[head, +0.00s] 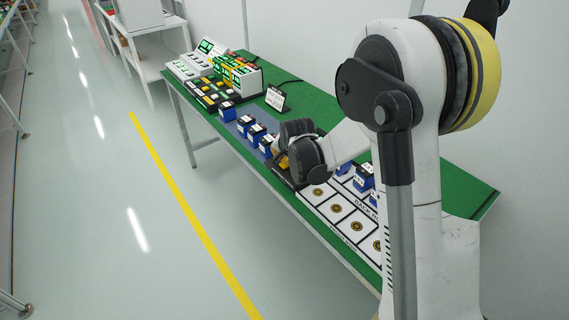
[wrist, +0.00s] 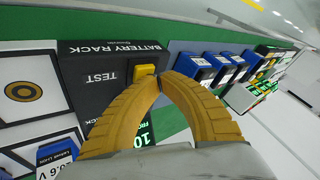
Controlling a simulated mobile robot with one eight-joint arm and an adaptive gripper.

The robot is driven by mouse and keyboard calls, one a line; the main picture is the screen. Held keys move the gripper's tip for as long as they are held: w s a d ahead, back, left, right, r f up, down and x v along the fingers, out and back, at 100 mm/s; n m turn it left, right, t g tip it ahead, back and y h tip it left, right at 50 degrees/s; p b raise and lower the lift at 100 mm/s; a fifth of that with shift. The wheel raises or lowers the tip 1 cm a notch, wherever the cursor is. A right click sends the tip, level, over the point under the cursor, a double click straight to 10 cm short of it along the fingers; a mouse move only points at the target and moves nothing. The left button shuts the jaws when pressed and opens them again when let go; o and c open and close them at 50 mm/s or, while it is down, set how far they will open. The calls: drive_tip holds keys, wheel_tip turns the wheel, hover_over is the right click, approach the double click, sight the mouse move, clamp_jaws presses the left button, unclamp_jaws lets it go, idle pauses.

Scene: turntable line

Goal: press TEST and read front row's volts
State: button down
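The black BATTERY RACK panel (wrist: 95,75) fills the left middle of the wrist view, its lettering turned sideways or upside down. Its yellow button (wrist: 144,70) sits beside the word TEST. My gripper (wrist: 159,79) has its two tan fingers arched together, tips meeting right by the button; I cannot tell whether they touch or press it. A green-lit readout (wrist: 145,136) shows "10" at its visible end; my fingers hide the rest, including most of the row label. In the head view my gripper (head: 285,162) is over the rack, and my wrist hides most of the panel.
Blue batteries (wrist: 196,68) stand in a line beyond the panel. White cells with gold discs (head: 338,208) lie along the green table (head: 315,103), with more blue batteries (head: 363,178) behind. A label card (head: 276,98) and several lit instruments (head: 236,72) stand farther along.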

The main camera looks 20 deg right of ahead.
drive_tip(key=shift+r+p, duration=0.45)
drive_tip(key=shift+r, duration=0.3)
drive_tip(key=shift+r+p, duration=1.65)
drive_tip(key=shift+r, duration=0.85)
